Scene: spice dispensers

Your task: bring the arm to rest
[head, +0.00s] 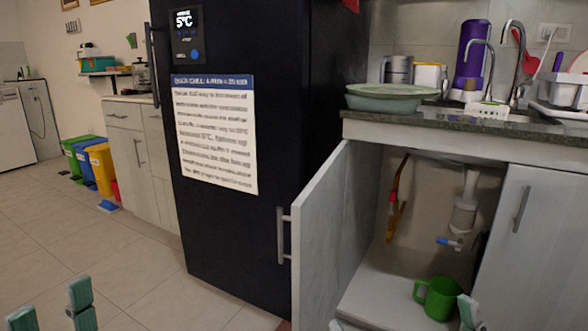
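My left gripper (52,307) shows at the bottom left corner, over the tiled floor. Its two green fingertips stand apart with nothing between them. My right gripper (402,318) is at the bottom edge, in front of the open lower cabinet. Only its two fingertips show, wide apart, one at each side, and nothing is held between them. A green mug (440,298) stands on the cabinet floor (385,300), just behind the right fingertip, which overlaps its lower edge. I cannot tell whether they touch. The rest of both grippers is out of frame.
The open cabinet door (325,235) juts out left of the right gripper. A dark fridge (240,120) stands behind it. The counter (460,125) above holds a green bowl (392,97) and a purple bottle (470,58). The floor (110,245) at left is clear.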

